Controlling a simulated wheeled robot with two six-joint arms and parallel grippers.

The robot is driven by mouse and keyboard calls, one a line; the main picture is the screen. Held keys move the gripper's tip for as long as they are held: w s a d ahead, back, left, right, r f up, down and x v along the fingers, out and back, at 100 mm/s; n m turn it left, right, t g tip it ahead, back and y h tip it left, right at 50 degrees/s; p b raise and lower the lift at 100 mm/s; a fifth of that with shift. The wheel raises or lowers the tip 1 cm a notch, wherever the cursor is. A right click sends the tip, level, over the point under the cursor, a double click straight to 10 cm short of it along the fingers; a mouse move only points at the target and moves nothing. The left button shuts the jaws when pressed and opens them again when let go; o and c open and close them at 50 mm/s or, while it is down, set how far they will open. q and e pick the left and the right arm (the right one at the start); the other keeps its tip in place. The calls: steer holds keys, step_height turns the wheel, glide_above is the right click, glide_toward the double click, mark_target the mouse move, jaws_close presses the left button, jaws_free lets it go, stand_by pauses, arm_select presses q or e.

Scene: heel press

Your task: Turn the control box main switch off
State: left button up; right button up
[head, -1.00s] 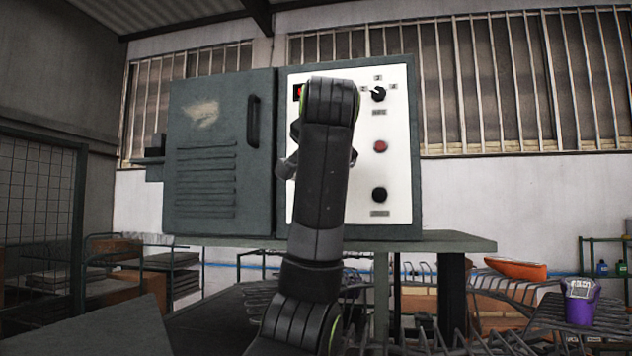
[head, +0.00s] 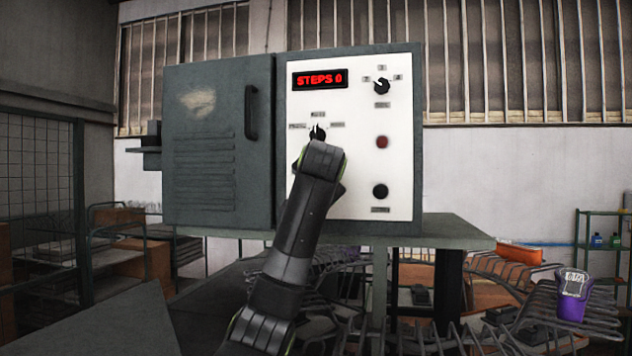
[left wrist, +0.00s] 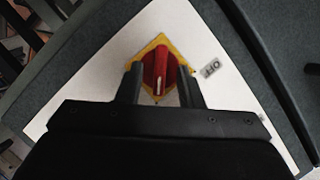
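The grey control box stands on a green-grey table, with a white front panel (head: 350,210). In the left wrist view, the main switch is a red rotary knob (left wrist: 155,68) on a yellow plate (left wrist: 147,52). A white mark shows at the knob's lower end in that picture, and an OFF label (left wrist: 211,68) lies to the right. My left gripper (left wrist: 160,78) is open with one finger on each side of the knob; a narrow gap shows on the right side. In the head view my left arm hides the main switch and gripper. My right gripper is out of view.
The panel also has a red display (head: 320,79) reading STEPS 0, two black selector knobs (head: 381,86) (head: 317,133), a red button (head: 382,142) and a black button (head: 380,191). A closed cabinet door (head: 215,150) is on the left. Wire racks stand lower right.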

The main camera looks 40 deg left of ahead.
arm_select(q)
steer(key=shift+w, duration=0.15)
steer(key=shift+a, duration=0.1)
jaws_close()
steer(key=shift+f, duration=0.1)
steer(key=shift+s+a+n+t+h+b, duration=0.15)
steer(key=shift+n+t+h+b, duration=0.75)
steer(key=shift+n+b, duration=1.15)
steer(key=shift+s+a+n+t+h+b, duration=0.15)
steer(key=shift+n+t+h+b, duration=0.3)
steer(key=shift+n+h+b, duration=1.3)
steer(key=shift+a+n+t+h+b, duration=0.2)
steer(key=shift+n+t+h+b, duration=0.55)
steer(key=shift+n+b, duration=1.55)
